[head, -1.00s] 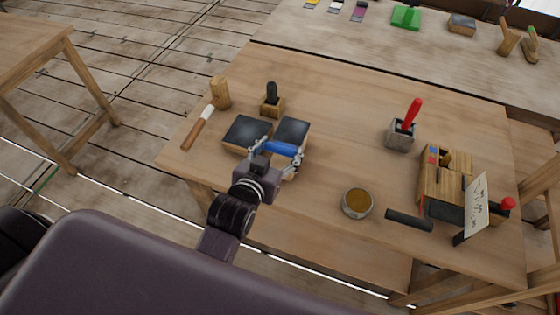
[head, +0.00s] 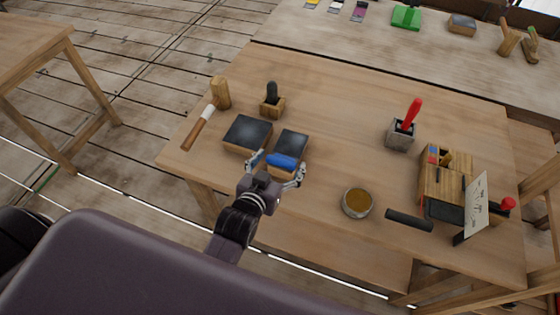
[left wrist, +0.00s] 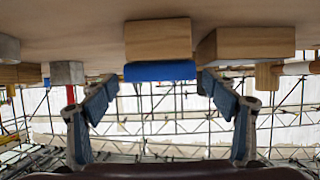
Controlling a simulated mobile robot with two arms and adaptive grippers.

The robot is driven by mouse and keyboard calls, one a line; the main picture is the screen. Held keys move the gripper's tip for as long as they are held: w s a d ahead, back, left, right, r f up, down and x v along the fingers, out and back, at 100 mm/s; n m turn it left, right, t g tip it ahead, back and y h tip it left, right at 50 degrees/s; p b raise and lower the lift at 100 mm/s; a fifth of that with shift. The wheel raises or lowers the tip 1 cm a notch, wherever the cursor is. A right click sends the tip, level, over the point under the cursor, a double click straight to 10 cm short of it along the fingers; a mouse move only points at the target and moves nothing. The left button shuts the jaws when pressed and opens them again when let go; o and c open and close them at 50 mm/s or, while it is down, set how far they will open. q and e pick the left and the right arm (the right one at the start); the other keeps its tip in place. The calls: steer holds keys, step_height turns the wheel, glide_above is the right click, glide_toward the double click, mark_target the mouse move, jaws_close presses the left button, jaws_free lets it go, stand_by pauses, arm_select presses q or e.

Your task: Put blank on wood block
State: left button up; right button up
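Two wood blocks with dark tops stand side by side on the bench: a left block (head: 247,133) and a right block (head: 290,143). A blue bar (head: 282,161), apparently the blank, lies at the near top edge of the right block. In the upside-down left wrist view the bar (left wrist: 159,71) touches the top side of the right block (left wrist: 157,40). The left block (left wrist: 245,44) shows beside it. My left gripper (head: 277,167) is open, its fingers apart on either side of the bar and clear of it in the wrist view. My right gripper is not in view.
On the bench (head: 340,105) are a brown-handled tool (head: 198,128), a wooden mallet (head: 220,93), a black-handled holder (head: 271,101), a red-handled tool (head: 407,125), a bowl (head: 357,202) and a black rod (head: 408,219). The bench middle is clear.

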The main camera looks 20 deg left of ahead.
arm_select(q)
steer(key=b+v, duration=0.1)
steer(key=v, duration=1.1)
steer(key=shift+b, duration=0.3)
steer(key=s+d+f+m+g, duration=0.1)
steer(key=s+f+g, duration=0.15)
steer(key=f, duration=0.85)
steer(key=s+d+f+g+h, duration=0.1)
steer(key=s+f+g, duration=0.15)
steer(key=f, duration=0.75)
steer(key=s+d+f+m+g, duration=0.1)
steer(key=s+d+f, duration=0.15)
steer(key=f, duration=0.85)
steer(key=s+a+f+g, duration=0.3)
steer(key=s+a+f, duration=0.2)
steer(key=s+f, duration=0.5)
steer(key=s+a+f+g+y, duration=0.1)
steer(key=s+a+f+g, duration=0.2)
steer(key=s+a+f, duration=0.3)
steer(key=s+f, duration=0.3)
steer(key=s, duration=0.4)
steer(key=shift+s+a+f+g, duration=0.3)
steer(key=shift+s+f, duration=0.05)
steer(key=shift+f, duration=0.05)
